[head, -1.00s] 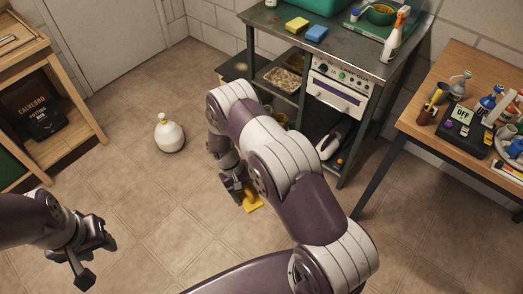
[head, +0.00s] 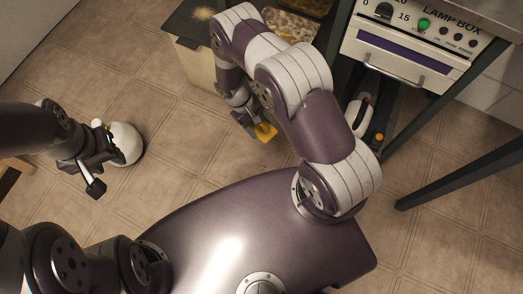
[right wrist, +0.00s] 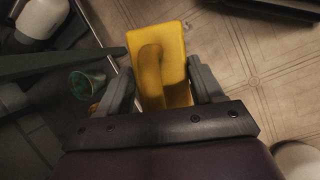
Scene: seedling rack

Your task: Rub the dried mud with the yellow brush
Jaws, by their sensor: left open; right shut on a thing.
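The yellow brush (head: 265,132) is in my right gripper (head: 250,118), held low in front of the rack. In the right wrist view the brush (right wrist: 174,45) lies between the two fingers of my right gripper (right wrist: 162,88), which is shut on it. A pale tan patch (head: 202,14), likely the dried mud, is on a dark flat surface at the top of the head view. The brush is apart from this patch. My left gripper (head: 92,167) is open and empty at the left.
A white round bottle (head: 128,143) shows just beside and partly behind my left gripper. The lamp box (head: 405,55) and a dark rack post (head: 340,50) are right of my right arm. A table leg (head: 450,170) stands at the right. Tiled floor is open between the bottle and rack.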

